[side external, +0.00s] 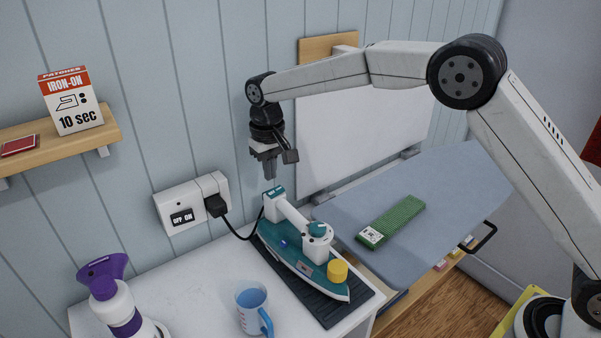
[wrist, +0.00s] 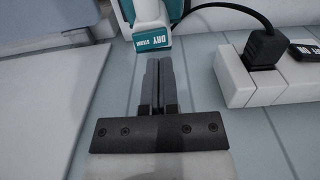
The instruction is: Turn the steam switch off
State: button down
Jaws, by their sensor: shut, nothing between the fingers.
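The teal and white iron (side external: 300,262) lies on a black ribbed rest (side external: 362,293) on the white cabinet top. A teal plate (side external: 275,192) sits at the wall end of its handle. In the wrist view this plate (wrist: 153,41) reads DRY and STEAM. The switch's setting cannot be made out. My gripper (side external: 270,176) points down, shut and empty, just above that end of the handle. In the wrist view its fingertips (wrist: 160,62) lie together close to the plate; contact cannot be told.
A white wall socket (side external: 182,214) with an OFF/ON label and a black plug (side external: 216,205) is left of the gripper. The iron's cord loops beside it. A blue cup (side external: 250,302), a spray bottle (side external: 118,305) and an ironing board (side external: 440,215) with a green pack (side external: 393,221) surround the iron.

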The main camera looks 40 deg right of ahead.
aim_at(275, 193)
jog(key=shift+r, duration=1.6)
jog(key=shift+s+d, duration=0.25)
jog(key=shift+d, duration=0.1)
jog(key=s+d+f+t, duration=0.1)
jog(key=s+d, duration=0.3)
jog(key=s, duration=0.5)
jog(key=s+d+f, duration=0.4)
jog(key=s+d, duration=0.1)
jog(key=s, duration=0.4)
jog(key=s+d+f+t, duration=0.1)
jog(key=s+d+f, duration=0.2)
jog(key=s, duration=0.6)
jog(key=shift+d+f+t, duration=0.2)
jog(key=shift+d+t, duration=0.1)
jog(key=shift+d, duration=0.55)
